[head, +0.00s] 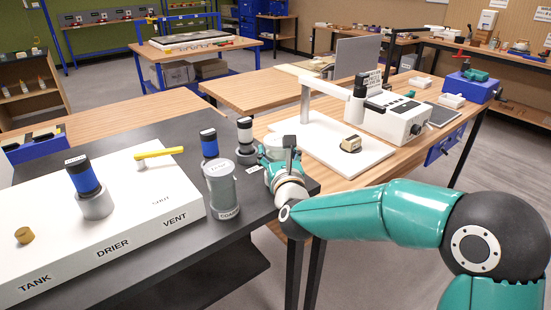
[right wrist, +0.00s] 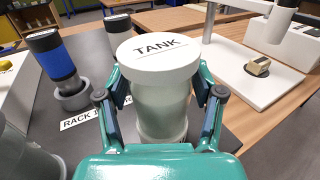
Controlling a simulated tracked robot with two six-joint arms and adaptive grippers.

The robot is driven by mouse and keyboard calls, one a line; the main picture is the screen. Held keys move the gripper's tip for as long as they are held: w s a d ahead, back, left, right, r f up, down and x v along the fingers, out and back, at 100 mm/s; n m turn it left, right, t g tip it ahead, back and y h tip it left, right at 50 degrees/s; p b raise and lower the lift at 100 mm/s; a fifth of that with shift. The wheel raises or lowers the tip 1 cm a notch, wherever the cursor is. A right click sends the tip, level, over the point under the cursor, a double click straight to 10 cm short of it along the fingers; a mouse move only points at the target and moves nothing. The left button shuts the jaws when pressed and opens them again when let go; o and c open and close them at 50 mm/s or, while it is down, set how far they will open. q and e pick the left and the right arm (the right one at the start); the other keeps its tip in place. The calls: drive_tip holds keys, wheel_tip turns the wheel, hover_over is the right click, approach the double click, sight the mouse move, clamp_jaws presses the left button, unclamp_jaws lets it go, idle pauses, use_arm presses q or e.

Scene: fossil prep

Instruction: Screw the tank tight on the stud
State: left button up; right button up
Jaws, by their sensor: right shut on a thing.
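The tank (right wrist: 162,95) is a pale cylinder with a white lid marked TANK, upright in the right wrist view. My right gripper (right wrist: 162,105) is shut on it, with a finger on each side of its body. In the head view my right gripper (head: 272,152) is at the right end of the dark table, and the tank is mostly hidden there. A short brass stud (head: 24,235) stands on the white panel (head: 125,225), above the printed word TANK, well to the left of my gripper. I cannot tell whether the tank's foot touches the table. My left gripper is not in view.
A grey canister (head: 222,188) marked COARSE stands just left of my right gripper. Another blue cylinder (head: 84,178) and a yellow lever (head: 160,153) rise from the panel.

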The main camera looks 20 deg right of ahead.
wheel_tip(320, 180, up, 19)
drive_tip(key=p, duration=0.2)
